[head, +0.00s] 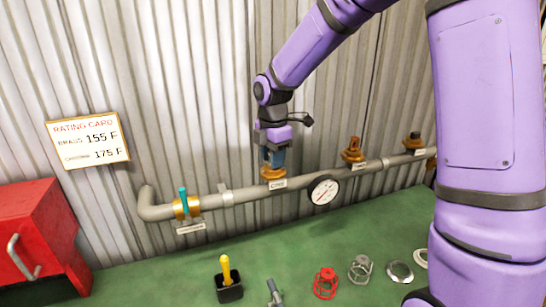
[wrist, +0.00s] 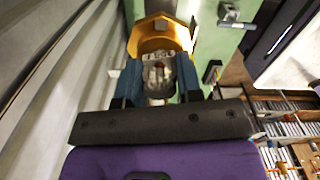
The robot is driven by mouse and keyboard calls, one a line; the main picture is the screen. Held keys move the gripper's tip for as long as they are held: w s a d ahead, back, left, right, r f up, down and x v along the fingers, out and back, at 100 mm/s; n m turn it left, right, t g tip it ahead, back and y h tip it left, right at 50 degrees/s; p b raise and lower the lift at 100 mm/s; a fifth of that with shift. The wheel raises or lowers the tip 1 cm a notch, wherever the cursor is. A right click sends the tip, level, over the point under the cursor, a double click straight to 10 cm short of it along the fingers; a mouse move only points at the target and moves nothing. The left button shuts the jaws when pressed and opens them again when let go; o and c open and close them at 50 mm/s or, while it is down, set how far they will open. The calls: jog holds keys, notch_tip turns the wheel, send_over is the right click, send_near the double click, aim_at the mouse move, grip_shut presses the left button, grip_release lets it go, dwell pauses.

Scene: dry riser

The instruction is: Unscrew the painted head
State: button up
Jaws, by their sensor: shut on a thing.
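My gripper (head: 274,164) points down at the leftmost head position on the grey pipe (head: 240,194). Its blue fingers are shut on a pale, speckled head (wrist: 158,74), which shows between them in the wrist view. An orange-gold fitting (head: 273,174) is just below the fingertips. The fingers hide most of the held head, and I cannot tell whether its thread is still engaged. A brass-orange head (head: 353,150) stands upright further right on the pipe. A darker head (head: 412,141) stands beyond it.
A round gauge (head: 323,190) and a teal-handled valve (head: 183,202) are on the pipe. A rating card (head: 88,138) hangs on the corrugated wall. A red box (head: 40,235) stands left.

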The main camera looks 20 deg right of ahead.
jog(key=n, duration=0.3)
jog(key=shift+n, duration=0.4)
jog(key=o, duration=1)
jog(key=m, duration=0.3)
jog(key=shift+m, duration=0.3)
jog(key=m, duration=0.4)
jog(key=shift+m, duration=0.3)
jog(key=m, duration=0.9)
